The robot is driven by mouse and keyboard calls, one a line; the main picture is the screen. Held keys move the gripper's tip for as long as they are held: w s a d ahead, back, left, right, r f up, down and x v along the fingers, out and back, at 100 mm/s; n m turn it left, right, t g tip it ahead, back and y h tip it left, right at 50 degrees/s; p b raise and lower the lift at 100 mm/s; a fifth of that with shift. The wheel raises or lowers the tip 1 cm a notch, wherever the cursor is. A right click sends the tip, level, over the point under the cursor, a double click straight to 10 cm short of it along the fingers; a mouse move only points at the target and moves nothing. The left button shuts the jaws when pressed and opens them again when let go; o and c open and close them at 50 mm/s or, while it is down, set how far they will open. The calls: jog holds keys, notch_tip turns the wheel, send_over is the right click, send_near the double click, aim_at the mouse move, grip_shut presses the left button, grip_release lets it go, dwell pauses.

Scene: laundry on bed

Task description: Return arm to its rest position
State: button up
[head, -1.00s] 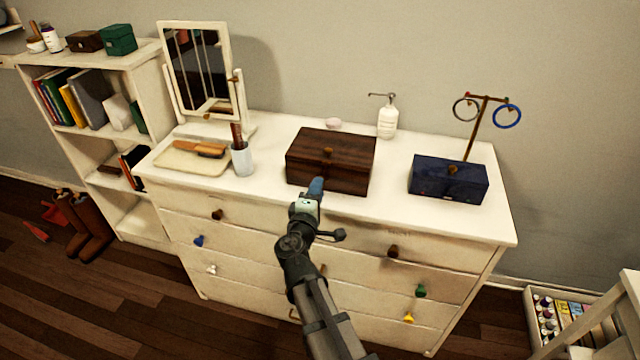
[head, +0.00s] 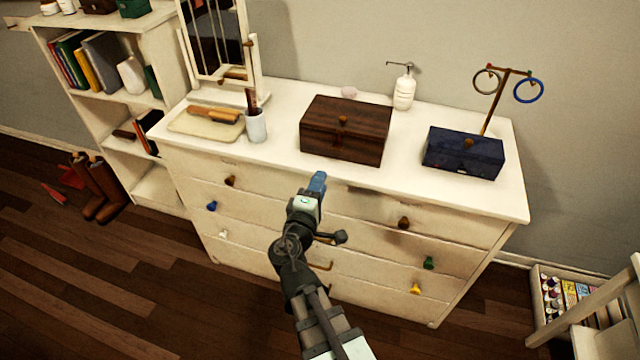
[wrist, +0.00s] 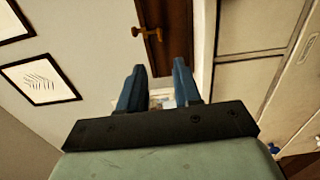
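My gripper (head: 317,183) is in front of the white dresser (head: 270,187), near the height of its front top edge, with blue fingertips pointing up in the head view. In the wrist view my gripper (wrist: 160,85) shows two blue fingers apart with nothing between them. It looks toward a wall and a brown door (wrist: 165,45) with an orange-brown handle. My arm rises from the bottom of the head view and hides part of the drawer fronts.
On the dresser stand a dark wooden box (head: 345,133), a blue box (head: 463,155), a ring stand (head: 494,100), a pump bottle (head: 404,92), a cup (head: 256,127) and a mirror (head: 215,45). A bookshelf (head: 150,100) stands left.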

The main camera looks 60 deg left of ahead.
dwell(0.3)
jog(key=w+d+f+m+g+h, duration=0.2)
jog(key=d+f+m+g+h, duration=0.45)
jog(key=d+f, duration=0.95)
jog(key=w+d+f+m+g+h, duration=0.3)
jog(key=d+f+m+g+h, duration=0.35)
jog(key=d+f, duration=0.95)
jog(key=w+d+f+m+g+h, duration=0.1)
jog(key=d+f+m+g, duration=0.15)
jog(key=d+f, duration=0.5)
jog(key=w+d+f+m+g+h, duration=0.15)
jog(key=d+f+m, duration=0.3)
jog(key=d, duration=0.65)
jog(key=s+d+f+m+g+y, duration=0.1)
jog(key=s+d+f+m, duration=0.1)
jog(key=d, duration=0.7)
jog(key=s+d+f+m+g+y, duration=0.1)
jog(key=s+d+f+m, duration=0.2)
jog(key=d, duration=0.7)
jog(key=shift+f+m+g+y, duration=0.3)
jog(key=shift+f+m+y, duration=0.1)
jog(key=shift+m, duration=0.7)
jog(key=shift+d, duration=0.1)
